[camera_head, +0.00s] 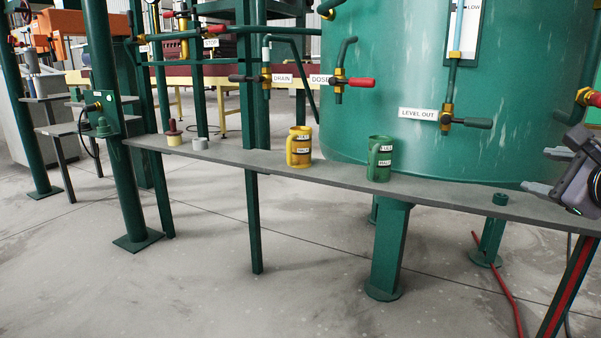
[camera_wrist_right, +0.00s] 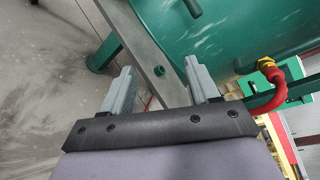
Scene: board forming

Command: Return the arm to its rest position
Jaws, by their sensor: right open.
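My right gripper (camera_head: 547,170) is at the right edge of the head view, over the right end of the narrow grey shelf (camera_head: 230,155). Its two fingers are spread apart with nothing between them. In the right wrist view the open fingers of the right gripper (camera_wrist_right: 160,85) point toward the shelf (camera_wrist_right: 150,55) and the green tank (camera_wrist_right: 230,30). A small dark green cap (camera_head: 500,198) sits on the shelf to the left of and below the gripper; it also shows in the wrist view (camera_wrist_right: 159,71). My left gripper is not in view.
A yellow mug (camera_head: 299,147) and a green mug (camera_head: 380,159) stand on the shelf. The large green tank (camera_head: 420,60) rises behind, with valves and a red-handled lever (camera_head: 361,82). Green posts stand at left. A red hose (camera_head: 510,290) lies on the floor, which is clear in front.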

